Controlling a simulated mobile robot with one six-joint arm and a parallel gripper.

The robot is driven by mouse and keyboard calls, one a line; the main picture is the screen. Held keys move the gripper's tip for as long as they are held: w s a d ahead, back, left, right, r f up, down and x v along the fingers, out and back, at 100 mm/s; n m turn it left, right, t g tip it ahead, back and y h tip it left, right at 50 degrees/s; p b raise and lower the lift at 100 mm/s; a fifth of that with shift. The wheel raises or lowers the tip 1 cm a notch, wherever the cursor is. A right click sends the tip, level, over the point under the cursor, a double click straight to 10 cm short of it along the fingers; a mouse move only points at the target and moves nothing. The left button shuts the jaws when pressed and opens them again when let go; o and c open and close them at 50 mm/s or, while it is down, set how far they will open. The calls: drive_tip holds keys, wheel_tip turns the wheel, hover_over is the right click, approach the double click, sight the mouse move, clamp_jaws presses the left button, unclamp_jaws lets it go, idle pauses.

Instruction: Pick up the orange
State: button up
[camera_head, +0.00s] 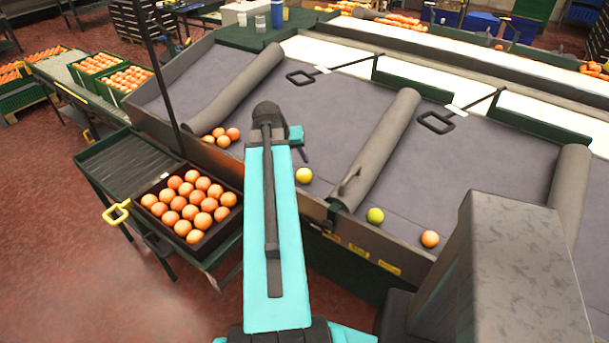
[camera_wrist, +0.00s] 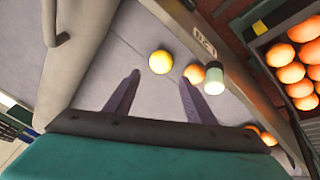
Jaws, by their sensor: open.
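In the wrist view an orange (camera_wrist: 194,73) lies on the grey sorting table beside a yellow fruit (camera_wrist: 160,62). My gripper (camera_wrist: 158,78) is open and empty, its two dark fingers apart. The yellow fruit shows beyond the gap between the fingertips, and the orange just beyond the right fingertip. In the head view the yellow fruit (camera_head: 304,175) lies to the right of my arm, which hides most of my gripper. More oranges (camera_head: 222,137) sit in a group to the left of my arm; part of a group shows in the wrist view (camera_wrist: 267,138).
A dark crate of oranges (camera_head: 190,235) stands on a stand to the left. Padded grey dividers (camera_head: 380,145) split the table (camera_head: 350,105) into lanes. A greenish fruit (camera_head: 375,215) and another orange (camera_head: 430,239) lie in the right lane. A pale cylinder (camera_wrist: 214,80) stands near the orange.

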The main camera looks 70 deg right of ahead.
sight(303, 172)
drive_tip(key=shift+p+x, duration=0.85)
drive_tip(key=shift+x, duration=3.3)
drive_tip(key=shift+d+p+x, duration=0.2)
drive_tip(key=shift+p+x, duration=0.55)
drive_tip(key=shift+x, duration=0.3)
drive_tip(key=shift+p+x, duration=0.5)
drive_tip(key=shift+x, duration=0.95)
drive_tip(key=shift+c, duration=0.3)
drive_tip(key=shift+w, duration=0.1)
drive_tip(key=c, duration=0.7)
